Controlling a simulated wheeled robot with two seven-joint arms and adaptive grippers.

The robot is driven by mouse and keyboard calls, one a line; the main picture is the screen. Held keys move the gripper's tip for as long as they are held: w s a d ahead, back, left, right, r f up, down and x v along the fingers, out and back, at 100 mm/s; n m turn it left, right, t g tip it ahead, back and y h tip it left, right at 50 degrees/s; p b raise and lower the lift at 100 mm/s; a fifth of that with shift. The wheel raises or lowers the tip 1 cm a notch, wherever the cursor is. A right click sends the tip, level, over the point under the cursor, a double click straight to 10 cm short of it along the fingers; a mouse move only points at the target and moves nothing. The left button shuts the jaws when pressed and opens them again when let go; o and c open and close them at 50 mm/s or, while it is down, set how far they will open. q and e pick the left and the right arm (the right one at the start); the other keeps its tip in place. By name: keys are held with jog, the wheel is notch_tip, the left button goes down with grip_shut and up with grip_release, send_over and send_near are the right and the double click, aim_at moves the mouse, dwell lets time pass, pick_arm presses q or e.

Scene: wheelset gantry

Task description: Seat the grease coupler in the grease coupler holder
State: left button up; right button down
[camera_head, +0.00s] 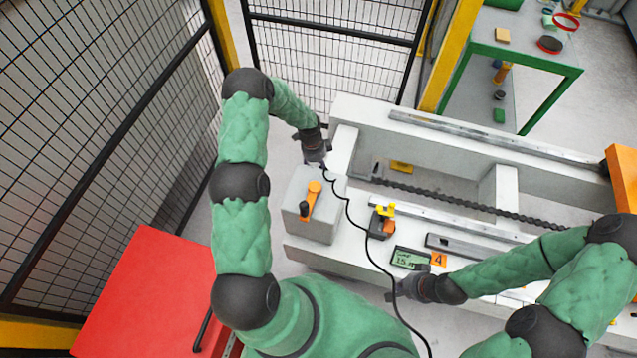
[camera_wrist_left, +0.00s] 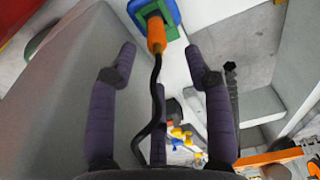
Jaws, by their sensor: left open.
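In the left wrist view the grease coupler (camera_wrist_left: 156,34) is an orange cylinder with a black hose (camera_wrist_left: 156,100) trailing from it. Its far end meets a green and blue square piece (camera_wrist_left: 170,11), apparently the holder; I cannot tell how deep it sits. My left gripper (camera_wrist_left: 163,58) is open, its dark fingers spread on either side of the hose, with the coupler just beyond the fingertips. In the head view my left gripper (camera_head: 319,160) is low beside the gantry's left end, hiding the coupler. My right gripper (camera_head: 392,291) is near the display; its finger state is unclear.
A grey box (camera_head: 318,221) with an orange lever stands near the left gripper. A yellow and orange tool (camera_head: 383,221) and a display (camera_head: 409,258) lie on the white gantry (camera_head: 345,259). The hose runs across toward the front. A red cabinet (camera_head: 145,290) stands at left.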

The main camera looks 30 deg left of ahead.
pick_arm(q)
jog(key=shift+d+f+b, duration=0.15)
jog(key=shift+f+b, duration=0.35)
jog(key=shift+f, duration=1.05)
jog(key=shift+d+f+b, duration=0.15)
jog(key=shift+f+b, duration=0.3)
jog(key=shift+f, duration=1.05)
grip_shut()
